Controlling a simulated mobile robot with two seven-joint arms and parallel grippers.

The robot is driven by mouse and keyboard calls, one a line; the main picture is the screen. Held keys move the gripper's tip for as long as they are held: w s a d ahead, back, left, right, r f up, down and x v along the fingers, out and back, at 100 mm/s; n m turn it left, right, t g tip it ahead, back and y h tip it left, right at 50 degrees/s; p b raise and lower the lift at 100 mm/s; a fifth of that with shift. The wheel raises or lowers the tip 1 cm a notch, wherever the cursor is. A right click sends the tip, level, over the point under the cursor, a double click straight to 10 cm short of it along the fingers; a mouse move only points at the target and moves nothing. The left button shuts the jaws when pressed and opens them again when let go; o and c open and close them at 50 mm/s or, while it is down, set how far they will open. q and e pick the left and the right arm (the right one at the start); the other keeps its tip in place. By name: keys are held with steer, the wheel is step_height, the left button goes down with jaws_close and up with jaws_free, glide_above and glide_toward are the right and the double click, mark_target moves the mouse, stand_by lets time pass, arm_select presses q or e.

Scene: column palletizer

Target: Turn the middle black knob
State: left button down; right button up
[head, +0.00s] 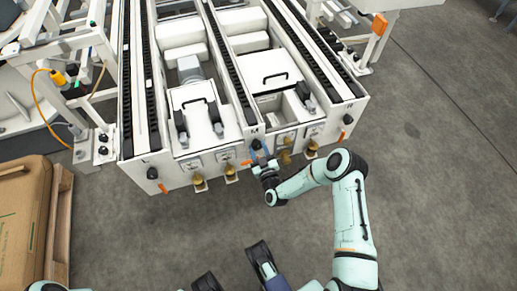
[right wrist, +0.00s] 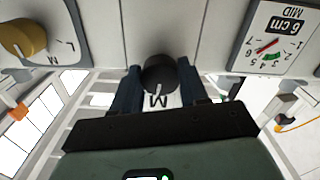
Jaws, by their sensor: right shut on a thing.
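The middle black knob (head: 256,144) sits on the front face of the white machine, between its two bays. It shows close up in the right wrist view (right wrist: 159,75), with a white pointer line and a letter M by it. My right gripper (head: 262,160) is at the front face, and in the right wrist view (right wrist: 159,88) its two dark blue fingers lie on either side of the knob, shut on it. The fingers hide part of the knob in the head view.
Other black knobs sit at the left (head: 152,173) and right (head: 347,119) of the front. Brass-coloured knobs (head: 199,182) stick out between them. A dial marked 6 cm (right wrist: 277,38) is close by. A cardboard box (head: 22,215) on a pallet stands left. The floor at right is clear.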

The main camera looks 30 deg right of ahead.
steer(key=m, duration=0.4)
steer(key=shift+p, duration=0.3)
steer(key=m, duration=0.9)
steer(key=shift+a+m, duration=0.1)
steer(key=shift+m, duration=0.2)
arm_select(q)
steer(key=shift+w+d+r+t, duration=0.15)
steer(key=shift+w+r+t, duration=0.15)
steer(key=shift+w+r, duration=0.55)
arm_select(e)
steer(key=shift+m, duration=2.3)
arm_select(q)
steer(key=shift+f, duration=0.1)
arm_select(e)
steer(key=shift+a, duration=0.1)
steer(key=o, duration=1.1)
steer(key=shift+c, duration=0.2)
